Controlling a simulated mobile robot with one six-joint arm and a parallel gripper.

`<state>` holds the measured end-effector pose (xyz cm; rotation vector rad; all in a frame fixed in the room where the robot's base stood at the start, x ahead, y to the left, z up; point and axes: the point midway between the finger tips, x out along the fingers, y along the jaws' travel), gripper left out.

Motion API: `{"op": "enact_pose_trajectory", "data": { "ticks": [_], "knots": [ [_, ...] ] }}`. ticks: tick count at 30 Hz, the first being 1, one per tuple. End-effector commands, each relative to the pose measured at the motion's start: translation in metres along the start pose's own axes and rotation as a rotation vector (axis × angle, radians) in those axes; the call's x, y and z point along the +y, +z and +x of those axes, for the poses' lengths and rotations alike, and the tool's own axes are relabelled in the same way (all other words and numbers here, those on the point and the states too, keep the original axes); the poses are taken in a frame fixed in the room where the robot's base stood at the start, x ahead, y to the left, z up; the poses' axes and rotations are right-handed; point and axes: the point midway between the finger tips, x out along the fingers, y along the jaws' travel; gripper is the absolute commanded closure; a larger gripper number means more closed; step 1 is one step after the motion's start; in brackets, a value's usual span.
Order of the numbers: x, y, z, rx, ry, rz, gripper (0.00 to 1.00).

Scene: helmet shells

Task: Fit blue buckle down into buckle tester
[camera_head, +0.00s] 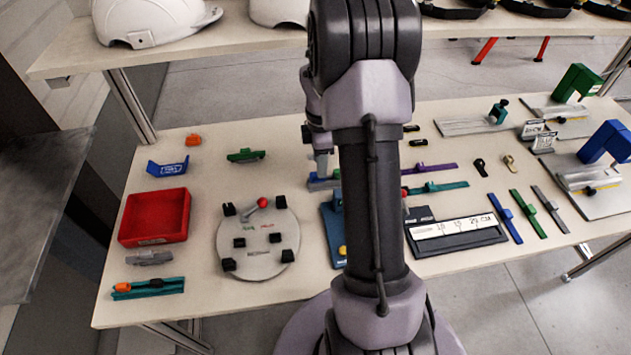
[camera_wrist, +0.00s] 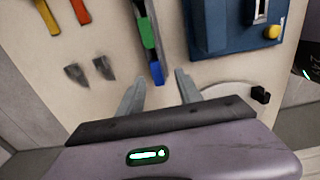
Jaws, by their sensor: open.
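My gripper (camera_head: 320,174) is low over the middle of the table, partly hidden behind my arm. In the wrist view its two fingers (camera_wrist: 160,90) are apart, with nothing clasped between them. Blue also shows under the gripper in the head view (camera_head: 318,184); I cannot tell for sure that this is the blue buckle. A blue fixture (camera_head: 331,236) with a yellow knob, likely the buckle tester, is half hidden by my arm. It also shows in the wrist view (camera_wrist: 215,42).
A round plate (camera_head: 258,262) with black blocks and a red-knobbed lever stands left of the blue fixture. A red tray (camera_head: 155,217) is at the left. A scale board (camera_head: 455,236) and several coloured strips lie at the right. A shelf (camera_head: 180,50) with helmet shells runs behind.

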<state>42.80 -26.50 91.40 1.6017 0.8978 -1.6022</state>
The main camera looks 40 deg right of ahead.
Motion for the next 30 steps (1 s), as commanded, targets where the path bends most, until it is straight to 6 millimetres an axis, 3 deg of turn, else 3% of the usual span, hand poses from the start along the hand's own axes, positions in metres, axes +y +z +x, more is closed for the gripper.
{"op": "enact_pose_trajectory", "data": {
  "ticks": [4, 10, 16, 23, 30],
  "knots": [
    [0.002, -0.001, 0.016, 0.000, 0.000, 0.000, 0.58],
    [0.006, -0.003, 0.055, 0.000, -0.001, -0.001, 0.58],
    [0.006, -0.003, 0.054, 0.000, 0.001, 0.000, 0.58],
    [0.006, -0.003, 0.053, 0.000, 0.001, 0.000, 1.00],
    [0.006, -0.003, 0.053, 0.000, 0.001, 0.000, 1.00]
  ]
}}
